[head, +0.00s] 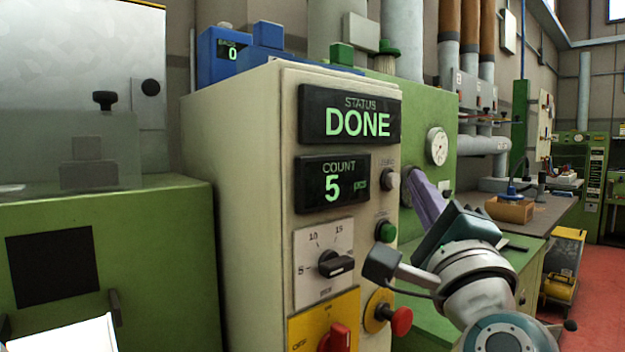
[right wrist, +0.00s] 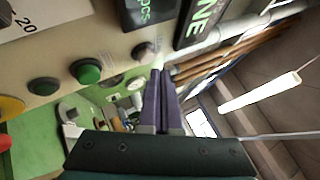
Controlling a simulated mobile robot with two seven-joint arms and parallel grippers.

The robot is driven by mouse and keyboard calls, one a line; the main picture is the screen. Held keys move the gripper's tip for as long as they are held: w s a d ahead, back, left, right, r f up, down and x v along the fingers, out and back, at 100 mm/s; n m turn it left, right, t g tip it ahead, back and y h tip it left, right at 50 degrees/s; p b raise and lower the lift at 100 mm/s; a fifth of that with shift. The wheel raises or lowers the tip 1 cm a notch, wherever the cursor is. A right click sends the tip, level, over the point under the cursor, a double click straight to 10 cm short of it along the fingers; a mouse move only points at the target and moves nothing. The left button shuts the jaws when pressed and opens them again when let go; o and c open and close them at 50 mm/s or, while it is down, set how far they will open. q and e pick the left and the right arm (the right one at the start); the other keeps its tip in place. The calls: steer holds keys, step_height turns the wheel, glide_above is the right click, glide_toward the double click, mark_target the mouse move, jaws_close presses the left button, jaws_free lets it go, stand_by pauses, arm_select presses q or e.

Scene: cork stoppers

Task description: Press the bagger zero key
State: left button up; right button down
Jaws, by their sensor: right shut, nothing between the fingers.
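The cream control panel (head: 285,140) has a status display (head: 350,117) reading DONE and a count display (head: 332,184) reading 5 pcs. The grey zero key (head: 389,180) is at the panel's right side, under a small ZERO label. It also shows in the right wrist view (right wrist: 142,50), just beyond the fingertips. My right gripper (head: 413,176) has its purple fingers shut and empty. In the head view the tips are just right of the key; in the right wrist view (right wrist: 160,73) they are near it. Contact cannot be made out. My left gripper is not in view.
A green button (head: 386,231) sits below the zero key, with a black dial (head: 336,264) to its left. A red knob (head: 401,321) juts out lower down. A blue box (head: 219,55) with a display reading 0 stands behind the panel.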

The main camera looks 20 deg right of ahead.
steer(key=shift+w, duration=0.1)
stand_by(0.4)
steer(key=shift+w+a, duration=0.15)
steer(key=shift+w, duration=0.15)
steer(key=shift+w+a+b, duration=0.2)
steer(key=shift+w+b, duration=0.2)
stand_by(0.7)
steer(key=shift+s, duration=0.1)
steer(key=shift+s+d+p, duration=0.35)
steer(key=shift+s, duration=0.35)
